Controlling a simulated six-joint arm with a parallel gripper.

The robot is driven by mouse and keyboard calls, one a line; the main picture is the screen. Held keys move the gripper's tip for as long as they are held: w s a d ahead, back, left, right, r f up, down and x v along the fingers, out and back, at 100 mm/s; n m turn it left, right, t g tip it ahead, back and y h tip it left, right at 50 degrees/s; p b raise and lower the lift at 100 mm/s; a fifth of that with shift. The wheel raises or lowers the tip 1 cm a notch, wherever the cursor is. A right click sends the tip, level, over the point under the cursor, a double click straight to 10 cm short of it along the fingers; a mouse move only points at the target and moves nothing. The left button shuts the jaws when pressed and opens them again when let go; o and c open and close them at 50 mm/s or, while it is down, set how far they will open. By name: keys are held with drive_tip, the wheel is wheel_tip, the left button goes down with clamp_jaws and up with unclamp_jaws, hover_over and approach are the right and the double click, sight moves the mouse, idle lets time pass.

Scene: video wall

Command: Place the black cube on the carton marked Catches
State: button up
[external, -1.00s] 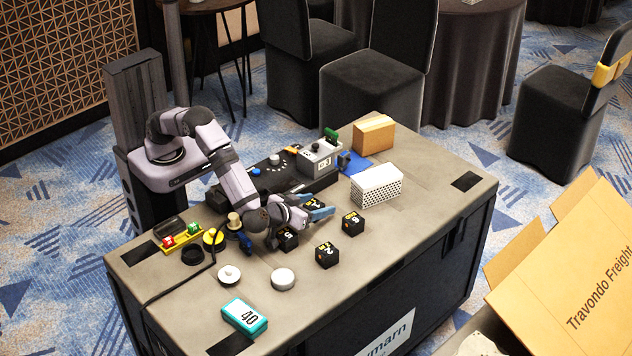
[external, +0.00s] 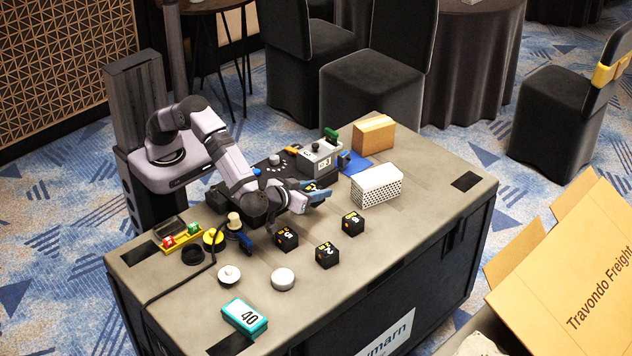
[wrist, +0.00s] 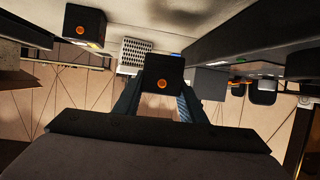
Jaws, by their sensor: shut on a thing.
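My gripper (external: 314,194) is shut on a black cube (external: 311,187), with blue-grey fingers on its sides. In the wrist view the held cube (wrist: 162,72) sits between the two fingers and shows an orange dot. In the external view my gripper hides much of it. Three other black cubes with yellow-orange numbers stand on the table: one marked 5 (external: 286,239), one marked 2 (external: 327,255) and one marked 6 (external: 353,224). A brown carton (external: 373,134) stands at the far side of the table, beyond my gripper; no marking on it is readable.
A white perforated box (external: 376,186) stands right of my gripper. A grey control box (external: 320,157) and a black console lie behind it. A round white tin (external: 283,279) and a teal box (external: 245,317) are near the front.

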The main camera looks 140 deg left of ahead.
sight(316, 187)
drive_tip(key=shift+r, duration=2.2)
